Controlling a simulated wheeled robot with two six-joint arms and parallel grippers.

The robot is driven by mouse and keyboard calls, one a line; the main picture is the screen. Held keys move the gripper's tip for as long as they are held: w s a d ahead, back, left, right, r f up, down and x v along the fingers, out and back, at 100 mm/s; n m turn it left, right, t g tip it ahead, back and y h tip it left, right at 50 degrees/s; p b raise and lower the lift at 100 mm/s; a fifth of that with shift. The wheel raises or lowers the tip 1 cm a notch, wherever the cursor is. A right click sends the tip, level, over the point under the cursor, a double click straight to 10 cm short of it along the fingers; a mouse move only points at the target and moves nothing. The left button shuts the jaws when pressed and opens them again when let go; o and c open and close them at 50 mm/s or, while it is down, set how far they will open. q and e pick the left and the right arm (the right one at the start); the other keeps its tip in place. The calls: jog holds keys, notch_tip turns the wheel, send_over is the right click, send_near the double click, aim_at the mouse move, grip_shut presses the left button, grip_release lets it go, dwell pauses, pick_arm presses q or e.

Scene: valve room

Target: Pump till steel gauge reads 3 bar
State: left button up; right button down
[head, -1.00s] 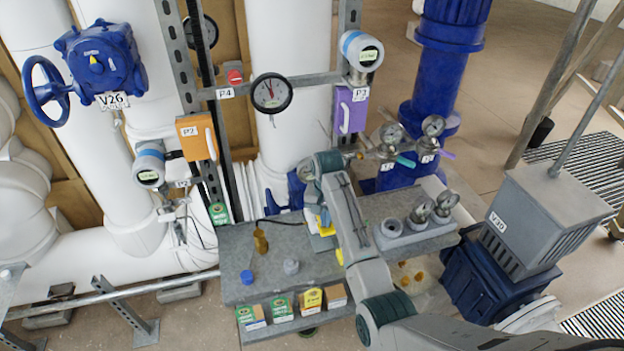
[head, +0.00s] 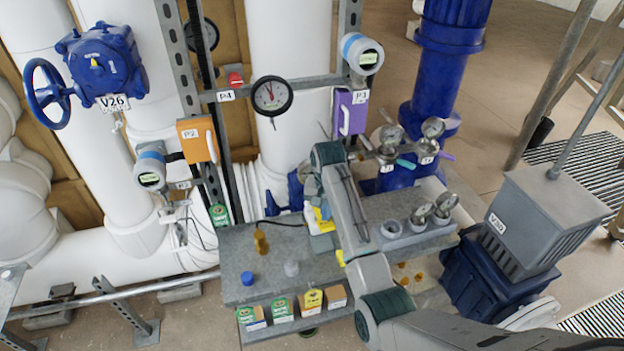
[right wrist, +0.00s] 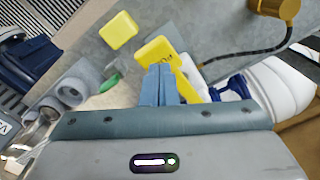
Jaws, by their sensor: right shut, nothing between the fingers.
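A yellow part with dark lettering (right wrist: 165,55) is right at my right gripper's fingertips in the right wrist view; I cannot tell whether they touch. It also shows, partly covered by my arm, on the grey bench in the head view (head: 321,224). My right gripper (right wrist: 167,88) is shut and empty, its blue fingers together. In the head view my right arm largely hides it. A black hose (right wrist: 232,54) runs from beside the yellow part towards a brass fitting (right wrist: 276,8). Small steel-rimmed gauges (head: 432,127) (head: 446,201) stand at the right; their readings are too small to tell. My left gripper is not in view.
The grey bench (head: 236,285) carries a blue cap (head: 247,278), a brass piece (head: 261,241) and a yellow block (right wrist: 118,30). Small boxes (head: 283,307) line its front. The grey-topped V30 unit (head: 545,210) stands at right.

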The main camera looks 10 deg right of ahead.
aim_at(326, 225)
jog(key=shift+f+b, duration=0.75)
jog(key=shift+f, duration=1.85)
jog(key=shift+r+p, duration=0.8)
jog(key=shift+r, duration=1.85)
